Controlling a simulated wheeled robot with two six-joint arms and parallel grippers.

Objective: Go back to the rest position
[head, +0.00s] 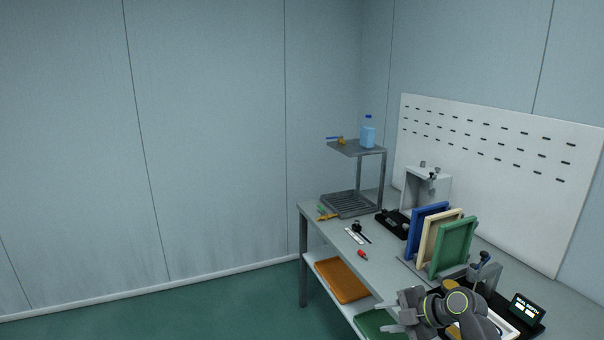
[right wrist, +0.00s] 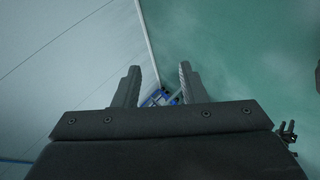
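My right gripper (head: 388,319) shows at the bottom of the head view, in front of the near edge of the workbench (head: 345,214). In the right wrist view the two fingers of this gripper (right wrist: 158,82) stand well apart with nothing between them. Beyond the fingers, that view shows green floor, a pale wall and a small blue object (right wrist: 160,98) too unclear to name. My left gripper is in neither view.
The bench carries blue, cream and green panels (head: 453,246) in a rack, a raised shelf (head: 357,148) with a blue bottle (head: 368,135), and a small display (head: 527,309) near my right arm. A white pegboard (head: 500,160) stands behind. Floor on the left is clear.

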